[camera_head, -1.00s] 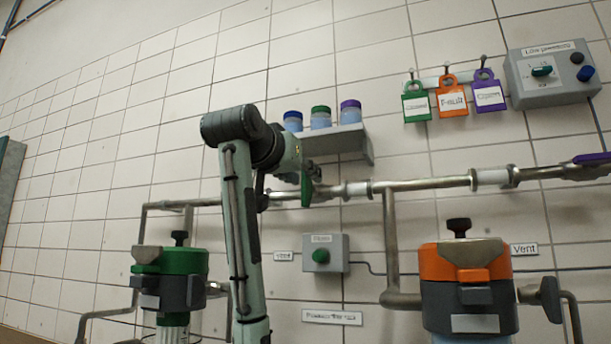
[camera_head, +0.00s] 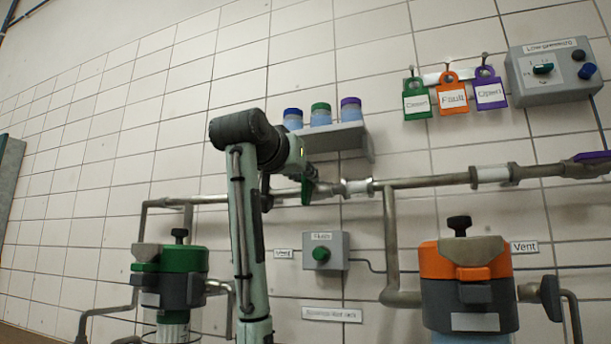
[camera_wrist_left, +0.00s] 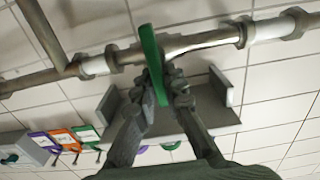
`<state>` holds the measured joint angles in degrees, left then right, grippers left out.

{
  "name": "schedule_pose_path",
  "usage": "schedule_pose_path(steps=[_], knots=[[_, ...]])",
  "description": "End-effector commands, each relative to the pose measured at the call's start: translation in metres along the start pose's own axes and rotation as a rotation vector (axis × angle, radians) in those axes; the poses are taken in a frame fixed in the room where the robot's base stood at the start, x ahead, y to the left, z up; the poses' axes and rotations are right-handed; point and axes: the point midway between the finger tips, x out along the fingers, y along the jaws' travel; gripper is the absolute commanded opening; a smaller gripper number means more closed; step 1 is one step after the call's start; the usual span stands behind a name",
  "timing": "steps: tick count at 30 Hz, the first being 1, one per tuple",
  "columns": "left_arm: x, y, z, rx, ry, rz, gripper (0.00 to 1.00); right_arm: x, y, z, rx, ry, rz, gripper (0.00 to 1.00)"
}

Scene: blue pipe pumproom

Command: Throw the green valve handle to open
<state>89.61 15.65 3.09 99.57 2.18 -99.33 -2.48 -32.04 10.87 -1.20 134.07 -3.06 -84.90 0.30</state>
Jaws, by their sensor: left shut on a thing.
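The green valve handle (camera_head: 308,188) sits on the metal pipe in the head view, mostly edge-on and partly hidden by my left arm. In the left wrist view the handle (camera_wrist_left: 151,60) is a long green bar lying across the pipe's line. My left gripper (camera_head: 303,178) is at the handle. In the wrist view its two fingers (camera_wrist_left: 166,86) are closed on the handle, one on each side. The valve body is mostly hidden behind the handle and fingers. My right gripper is in neither view.
A shelf (camera_head: 340,138) with three lidded jars stands just behind the arm. A grey button box (camera_head: 334,252) is below the pipe. Green and orange filter housings (camera_head: 465,262) stand below. Coloured tags (camera_head: 452,98) and a control box (camera_head: 553,88) are at upper right.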

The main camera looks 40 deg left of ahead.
Motion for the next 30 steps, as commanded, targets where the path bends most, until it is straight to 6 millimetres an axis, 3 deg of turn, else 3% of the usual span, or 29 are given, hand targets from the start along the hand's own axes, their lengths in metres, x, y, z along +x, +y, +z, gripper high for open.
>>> schedule_pose_path(steps=[11,30], knots=[[0.0,-0.002,-0.001,-0.145,0.001,0.002,0.0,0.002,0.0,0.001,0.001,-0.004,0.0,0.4],[-0.001,-0.012,0.004,-0.736,0.001,0.003,0.0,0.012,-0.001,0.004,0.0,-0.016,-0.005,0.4]])
